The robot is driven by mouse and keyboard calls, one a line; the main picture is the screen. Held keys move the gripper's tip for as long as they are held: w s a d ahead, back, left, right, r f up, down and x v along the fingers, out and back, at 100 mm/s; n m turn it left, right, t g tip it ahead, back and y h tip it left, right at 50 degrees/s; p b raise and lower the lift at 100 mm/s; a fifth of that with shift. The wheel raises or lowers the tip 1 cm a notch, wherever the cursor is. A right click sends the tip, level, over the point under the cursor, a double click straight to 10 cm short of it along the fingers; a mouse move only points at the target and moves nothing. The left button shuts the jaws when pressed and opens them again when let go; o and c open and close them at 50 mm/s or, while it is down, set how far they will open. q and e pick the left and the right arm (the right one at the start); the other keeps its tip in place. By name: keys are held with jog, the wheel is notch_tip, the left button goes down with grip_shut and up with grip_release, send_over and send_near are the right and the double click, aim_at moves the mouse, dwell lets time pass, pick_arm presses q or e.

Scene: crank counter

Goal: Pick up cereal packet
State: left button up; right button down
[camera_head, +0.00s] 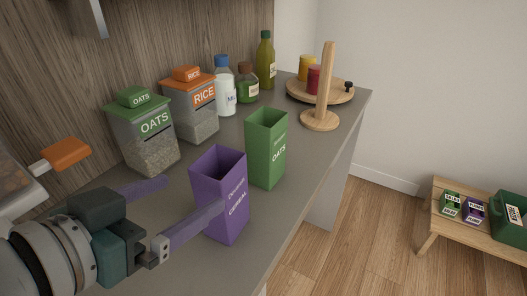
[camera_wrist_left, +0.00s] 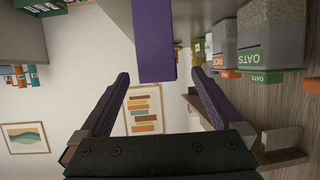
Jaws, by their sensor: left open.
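A tall purple open-topped box (camera_head: 221,178) marked CEREAL stands upright on the grey counter, near its front edge. My left gripper (camera_head: 195,192) is open. In the head view one finger crosses in front of the box and the other lies to its left. In the left wrist view the purple box (camera_wrist_left: 154,40) shows between the two fingertips (camera_wrist_left: 163,74), with a gap on each side, and no contact is clear. Part of the box is hidden by the finger. My right gripper is in neither view.
A green OATS box (camera_head: 266,148) stands close behind the purple one. OATS (camera_head: 148,138) and RICE (camera_head: 194,112) dispensers, bottles (camera_head: 225,92), a wooden post (camera_head: 325,90) and a turntable (camera_head: 338,95) stand further back. An orange handle (camera_head: 65,152) is at left. A low bench (camera_head: 470,230) holds small packets.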

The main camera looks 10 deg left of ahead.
aim_at(202, 185)
pick_arm(q)
jog(key=x, duration=0.3)
jog(key=shift+w, duration=0.2)
jog(key=b+x, duration=0.1)
jog(key=x, duration=0.4)
jog(key=shift+d+f, duration=0.25)
jog(key=shift+c, duration=0.4)
jog(key=c, duration=1.5)
